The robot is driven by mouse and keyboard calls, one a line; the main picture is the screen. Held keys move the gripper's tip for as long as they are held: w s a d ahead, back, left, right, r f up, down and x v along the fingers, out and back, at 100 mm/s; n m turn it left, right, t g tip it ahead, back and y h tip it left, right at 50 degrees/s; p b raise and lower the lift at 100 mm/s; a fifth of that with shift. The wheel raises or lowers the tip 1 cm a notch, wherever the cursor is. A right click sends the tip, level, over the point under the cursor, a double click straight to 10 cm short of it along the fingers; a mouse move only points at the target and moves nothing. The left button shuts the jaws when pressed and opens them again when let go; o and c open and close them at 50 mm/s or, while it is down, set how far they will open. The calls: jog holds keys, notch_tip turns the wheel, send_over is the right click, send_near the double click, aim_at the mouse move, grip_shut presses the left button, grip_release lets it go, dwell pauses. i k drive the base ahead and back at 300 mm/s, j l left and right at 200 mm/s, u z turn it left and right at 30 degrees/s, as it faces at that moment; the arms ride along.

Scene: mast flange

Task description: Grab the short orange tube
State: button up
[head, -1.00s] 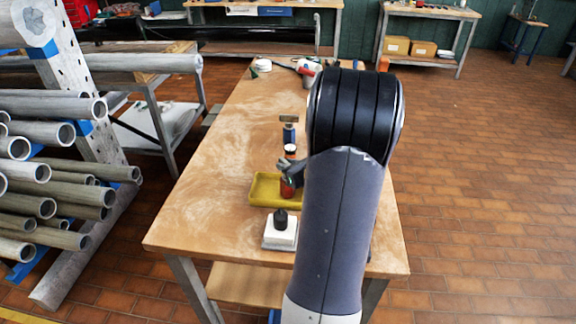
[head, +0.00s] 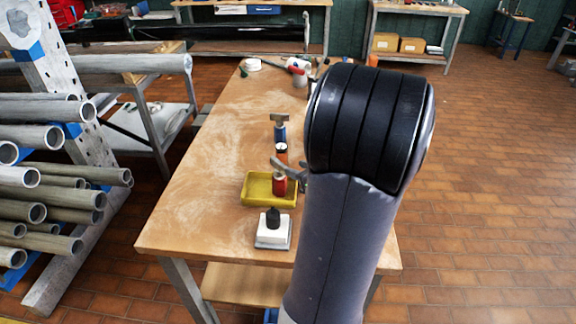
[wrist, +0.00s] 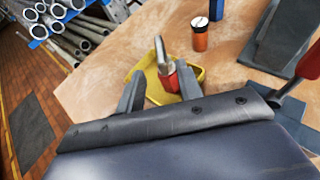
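A short orange tube (head: 281,153) with a pale, dark-marked top stands on the wooden table just behind a yellow tray. It also shows upright in the wrist view (wrist: 200,38), beyond the fingers and to their right. A red cylinder (head: 279,184) with a grey metal piece at its top stands in the tray; it shows closer in the wrist view (wrist: 170,82). My gripper (wrist: 160,70) is open, its two grey fingers apart, pointing toward the red cylinder. Whether a finger touches that cylinder I cannot tell. In the head view my arm hides much of the gripper.
The yellow tray (head: 250,190) lies nearest the red cylinder. A white box with a black knob (head: 273,232) stands in front of it. A blue item with a grey T-shaped top (head: 280,130) stands behind the orange tube. The table's left side (head: 200,190) is clear. A pipe rack stands left.

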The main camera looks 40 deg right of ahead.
aim_at(283, 157)
jog(key=z, duration=1.25)
jog(key=k, duration=0.5)
jog(key=i+j+u, duration=0.15)
jog(key=i+j, duration=0.5)
jog(key=i, duration=0.05)
